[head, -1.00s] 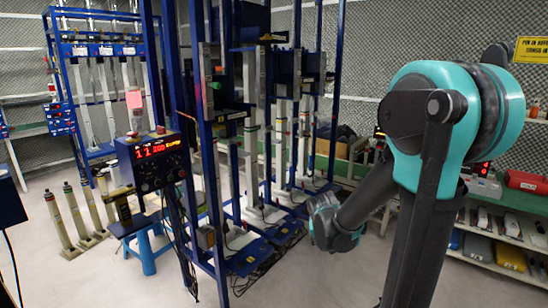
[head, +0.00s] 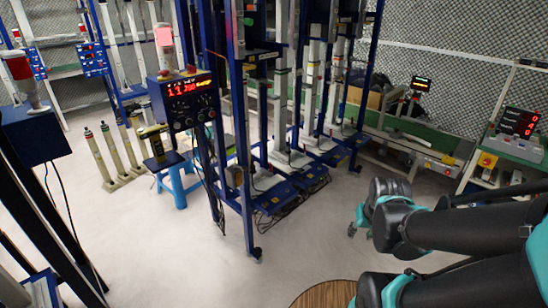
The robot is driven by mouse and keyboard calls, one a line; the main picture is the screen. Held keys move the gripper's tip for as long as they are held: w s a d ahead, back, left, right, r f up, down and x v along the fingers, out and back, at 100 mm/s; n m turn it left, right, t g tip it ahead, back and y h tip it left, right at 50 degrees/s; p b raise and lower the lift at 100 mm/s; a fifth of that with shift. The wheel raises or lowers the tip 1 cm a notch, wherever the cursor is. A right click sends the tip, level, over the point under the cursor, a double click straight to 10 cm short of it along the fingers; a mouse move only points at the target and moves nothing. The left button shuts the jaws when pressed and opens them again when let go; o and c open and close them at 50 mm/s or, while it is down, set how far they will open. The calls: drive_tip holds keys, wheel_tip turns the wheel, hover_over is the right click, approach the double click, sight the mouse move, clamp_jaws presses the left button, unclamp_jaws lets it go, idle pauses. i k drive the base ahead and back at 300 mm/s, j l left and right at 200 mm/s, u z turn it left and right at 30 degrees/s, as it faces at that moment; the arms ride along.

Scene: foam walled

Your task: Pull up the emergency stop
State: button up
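Several red buttons show, and I cannot tell which is the emergency stop. A yellow box with a red button (head: 487,160) is at the right, by a grey unit with red digits. A smaller yellow box with a red button (head: 448,160) is on the green bench. My arm reaches in from the lower right. My gripper (head: 357,222), dark and teal, is above the floor, apart from all of these. Its fingers are too small and turned away to read.
Blue frames (head: 250,130) with dark bases stand in the middle. A blue stool (head: 178,184) is under the control box. A dark blue box (head: 35,138) with a red-and-white fitting is close at left. A round wooden top (head: 325,294) is at the bottom. The central floor is clear.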

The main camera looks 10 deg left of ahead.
sight(163, 73)
drive_tip(key=u, duration=1.25)
